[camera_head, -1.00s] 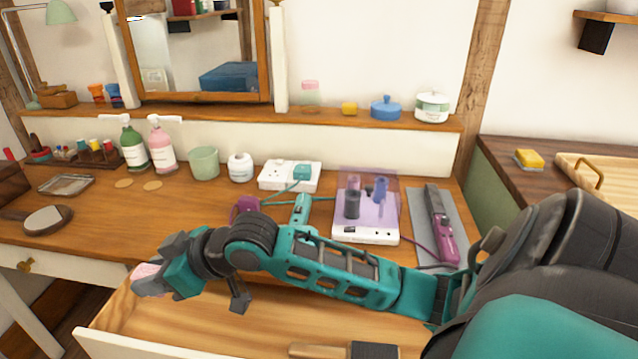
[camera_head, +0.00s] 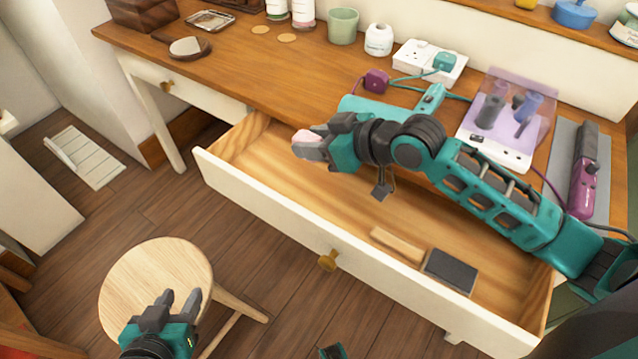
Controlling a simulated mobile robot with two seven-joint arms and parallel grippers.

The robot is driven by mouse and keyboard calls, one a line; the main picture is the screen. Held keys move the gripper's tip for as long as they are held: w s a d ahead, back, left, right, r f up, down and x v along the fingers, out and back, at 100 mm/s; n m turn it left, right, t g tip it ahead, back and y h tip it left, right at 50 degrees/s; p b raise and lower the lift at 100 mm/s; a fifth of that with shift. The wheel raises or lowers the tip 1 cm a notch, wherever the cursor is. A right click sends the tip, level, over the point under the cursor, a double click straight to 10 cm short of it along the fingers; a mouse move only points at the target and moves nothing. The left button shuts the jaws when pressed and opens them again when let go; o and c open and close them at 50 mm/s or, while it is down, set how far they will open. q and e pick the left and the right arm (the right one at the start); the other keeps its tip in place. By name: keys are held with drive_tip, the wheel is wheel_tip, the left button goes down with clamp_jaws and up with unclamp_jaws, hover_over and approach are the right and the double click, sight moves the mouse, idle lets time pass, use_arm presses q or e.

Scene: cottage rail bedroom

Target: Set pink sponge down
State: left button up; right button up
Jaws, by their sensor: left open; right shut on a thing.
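The pink sponge (camera_head: 304,138) is held between the fingertips of my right gripper (camera_head: 312,147). Only a small part of it shows; the fingers hide the rest. My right gripper is shut on it above the left part of the open drawer (camera_head: 270,170), close to the desk's front edge. My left gripper (camera_head: 180,301) is open and empty, above or over the round wooden stool (camera_head: 150,262) at the lower left.
The desk top (camera_head: 240,70) carries a hand mirror (camera_head: 188,46), a green cup (camera_head: 343,26), a white power strip (camera_head: 430,61) and a purple holder (camera_head: 505,115). The drawer's left part looks clear.

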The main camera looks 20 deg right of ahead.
drive_tip(key=shift+f+b, duration=1.55)
drive_tip(key=shift+f, duration=4.25)
drive_tip(key=shift+f, duration=0.1)
drive_tip(key=shift+f+b, duration=0.35)
drive_tip(key=shift+f, duration=0.15)
drive_tip(key=o, duration=1)
